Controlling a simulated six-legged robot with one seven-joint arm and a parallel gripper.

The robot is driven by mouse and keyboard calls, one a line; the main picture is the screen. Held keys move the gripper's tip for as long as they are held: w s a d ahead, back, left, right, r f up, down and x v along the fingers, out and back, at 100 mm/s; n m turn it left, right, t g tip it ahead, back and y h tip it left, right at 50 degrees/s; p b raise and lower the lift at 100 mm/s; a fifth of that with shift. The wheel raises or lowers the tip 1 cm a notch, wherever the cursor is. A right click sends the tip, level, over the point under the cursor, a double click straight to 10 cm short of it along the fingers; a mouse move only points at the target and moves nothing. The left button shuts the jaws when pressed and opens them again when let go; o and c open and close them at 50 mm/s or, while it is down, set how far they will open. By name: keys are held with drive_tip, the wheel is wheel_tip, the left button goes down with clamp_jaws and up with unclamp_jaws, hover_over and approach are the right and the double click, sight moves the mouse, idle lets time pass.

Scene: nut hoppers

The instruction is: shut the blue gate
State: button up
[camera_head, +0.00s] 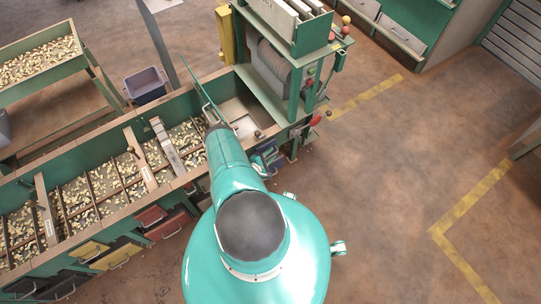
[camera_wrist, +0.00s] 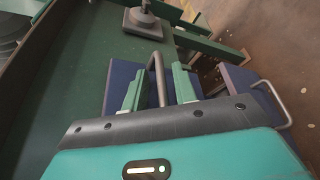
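Blue gate panels (camera_head: 266,157) show low on the front of the green trough, just right of my arm in the head view; my arm partly hides them. In the wrist view, one blue panel (camera_wrist: 119,75) lies under my gripper (camera_wrist: 158,88), with a grey bar handle (camera_wrist: 157,68) rising between the fingers. My two green fingers stand apart on either side of the handle; contact cannot be made out. A second blue panel (camera_wrist: 246,88) with its own bar handle (camera_wrist: 277,103) lies to the right. How far each panel is out cannot be told.
Red gates (camera_head: 150,217) and yellow gates (camera_head: 90,251) line the trough front to the left. Nuts fill the trough's compartments (camera_head: 102,180). A green machine frame (camera_head: 298,95) stands at its right end. A grey knob on a square base (camera_wrist: 143,20) is ahead. Floor at right is clear.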

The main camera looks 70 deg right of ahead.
idle(0.4)
drive_tip(key=v, duration=1.3)
drive_tip(key=shift+a, duration=0.4)
